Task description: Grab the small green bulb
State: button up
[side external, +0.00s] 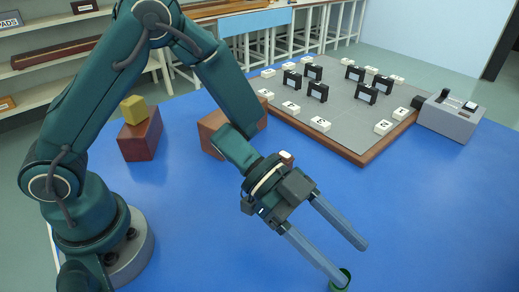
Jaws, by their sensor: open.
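A small green object (347,273), which looks like the green bulb, is at the bottom edge of the side external view on the blue table. It is partly hidden by one fingertip and partly cut off by the frame, so its full shape cannot be told. My gripper (353,264) is open and points down to the right. Its nearer fingertip overlaps the green object in the picture; whether they touch cannot be told. The other fingertip is up and to the right of it. Nothing shows between the fingers.
A grey board (340,115) with a wooden edge holds several black blocks and white numbered labels. A grey device (450,118) stands at its right. A yellow block (133,109) sits on a reddish-brown block (140,138). A brown box (212,135) is behind my arm. The blue table (430,220) is clear at right.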

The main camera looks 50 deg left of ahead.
notch_tip(320, 180, down, 4)
jog(key=shift+f, duration=0.2)
jog(key=shift+d+f, duration=0.15)
jog(key=shift+x, duration=2.4)
grip_shut()
